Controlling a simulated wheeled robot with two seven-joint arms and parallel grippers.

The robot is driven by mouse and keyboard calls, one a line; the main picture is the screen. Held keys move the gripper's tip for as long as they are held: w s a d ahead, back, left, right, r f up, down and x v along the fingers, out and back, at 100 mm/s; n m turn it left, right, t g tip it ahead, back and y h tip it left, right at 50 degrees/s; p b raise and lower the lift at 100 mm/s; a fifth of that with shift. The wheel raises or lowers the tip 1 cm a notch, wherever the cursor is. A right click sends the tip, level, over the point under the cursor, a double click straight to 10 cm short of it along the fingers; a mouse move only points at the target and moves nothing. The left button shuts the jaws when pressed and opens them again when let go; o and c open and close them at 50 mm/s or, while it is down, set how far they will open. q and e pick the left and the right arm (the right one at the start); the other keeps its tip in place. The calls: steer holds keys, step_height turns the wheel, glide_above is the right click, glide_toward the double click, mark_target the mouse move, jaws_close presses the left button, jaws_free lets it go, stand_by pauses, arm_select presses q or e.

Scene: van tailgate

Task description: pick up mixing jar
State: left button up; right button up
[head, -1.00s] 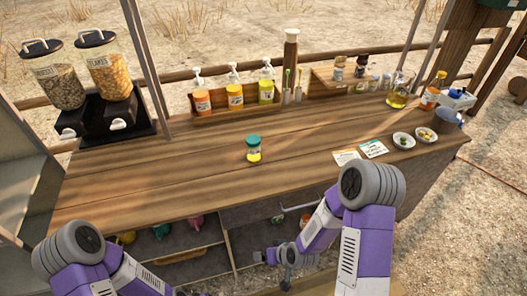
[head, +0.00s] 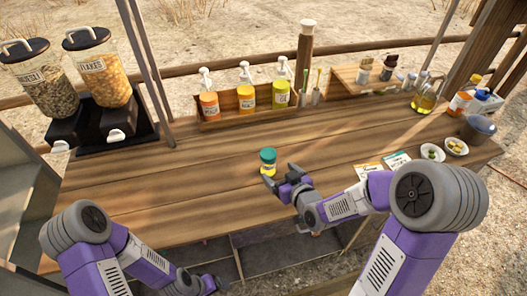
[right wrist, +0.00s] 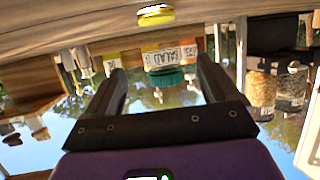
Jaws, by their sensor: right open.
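The mixing jar (head: 267,161), small with a teal lid and yellow contents, stands upright on the wooden counter. My right gripper (head: 281,176) is open just in front of it, at the near right side, its fingers pointing towards the jar. In the right wrist view, which is upside down, the jar's teal lid (right wrist: 166,77) and yellow bottom show ahead, in line with the gap between the two open fingers (right wrist: 162,66). The jaws hold nothing. My left gripper (head: 207,284) is low at the counter's front, dark and only partly visible.
Pump bottles (head: 246,88) stand in a wooden rack (head: 228,112) behind the jar. Two cards (head: 397,160) and small bowls (head: 456,147) lie to the right. Cereal dispensers (head: 100,68) stand at the left. The counter (head: 190,180) left of the jar is clear.

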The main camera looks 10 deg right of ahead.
mark_target(272, 165)
steer(key=shift+x, duration=1.1)
steer(key=shift+w+a, duration=0.2)
steer(key=shift+w, duration=0.35)
steer(key=b+x, duration=0.1)
steer(key=x, duration=0.3)
steer(key=shift+w+a+r, duration=0.1)
steer(key=shift+w+a, duration=0.05)
steer(key=shift+w, duration=0.1)
arm_select(q)
steer(key=shift+w+f, duration=0.2)
steer(key=shift+f, duration=0.2)
arm_select(e)
steer(key=c, duration=1.2)
arm_select(q)
step_height(272, 165, up, 4)
steer(key=p, duration=0.4)
steer(key=shift+r, duration=0.1)
arm_select(e)
steer(key=shift+o, duration=0.2)
step_height(272, 165, up, 13)
steer(key=shift+f, duration=0.2)
